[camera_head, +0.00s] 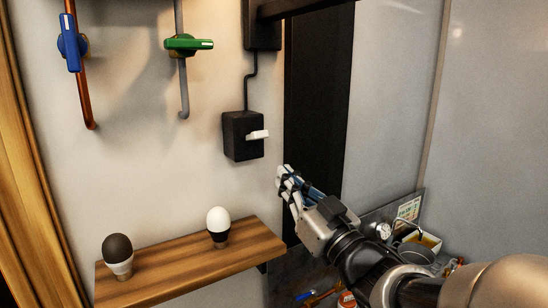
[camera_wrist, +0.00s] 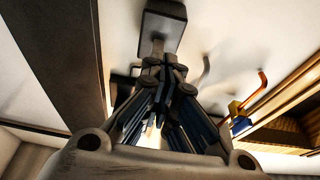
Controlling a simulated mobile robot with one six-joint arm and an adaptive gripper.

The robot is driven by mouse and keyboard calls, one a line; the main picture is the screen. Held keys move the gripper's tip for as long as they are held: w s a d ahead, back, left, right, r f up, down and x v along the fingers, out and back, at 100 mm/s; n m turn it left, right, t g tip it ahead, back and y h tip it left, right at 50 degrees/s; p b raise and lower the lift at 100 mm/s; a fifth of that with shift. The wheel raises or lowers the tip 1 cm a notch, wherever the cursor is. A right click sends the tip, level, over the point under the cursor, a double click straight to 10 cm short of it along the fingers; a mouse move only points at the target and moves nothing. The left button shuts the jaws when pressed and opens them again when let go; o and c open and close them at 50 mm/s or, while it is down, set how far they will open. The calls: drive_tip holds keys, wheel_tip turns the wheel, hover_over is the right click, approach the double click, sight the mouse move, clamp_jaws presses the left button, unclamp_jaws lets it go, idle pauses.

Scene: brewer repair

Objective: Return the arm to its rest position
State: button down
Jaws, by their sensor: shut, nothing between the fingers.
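My gripper (camera_head: 283,176) is at the centre right in the head view, at the end of my arm, which comes in from the lower right. Its fingers are shut with nothing between them and point up and left. It is in the air, to the lower right of the black switch box (camera_head: 241,138) with a white lever (camera_head: 258,134). In the wrist view my gripper (camera_wrist: 166,62) fills the middle, and a dark box (camera_wrist: 162,28) on the wall lies beyond its fingers.
A wooden shelf (camera_head: 190,271) holds a dark bulb (camera_head: 118,249) and a white bulb (camera_head: 218,221). A blue valve handle (camera_head: 69,42) and a green one (camera_head: 188,44) are on wall pipes. A gauge (camera_head: 384,231) and other equipment stand behind my arm.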

drive_tip(key=s+d+f+m+g+h+b, duration=0.2)
drive_tip(key=s+d+f+m+g+h, duration=0.15)
drive_tip(key=d+f+h, duration=0.35)
drive_tip(key=s+d+f+m+g+h+b, duration=0.25)
drive_tip(key=s+d+f+h, duration=0.25)
drive_tip(key=d+f, duration=0.3)
drive_tip(key=s+f+g+b, duration=0.1)
drive_tip(key=s+f+g, duration=0.2)
drive_tip(key=s+f, duration=0.3)
drive_tip(key=s+a+f+g+b, duration=0.1)
drive_tip(key=s+f+g, duration=0.3)
drive_tip(key=s, duration=1)
wheel_tip(320, 180, down, 4)
drive_tip(key=shift+s+a+r+m, duration=0.15)
drive_tip(key=shift+a+r+m, duration=0.15)
drive_tip(key=shift+m, duration=0.1)
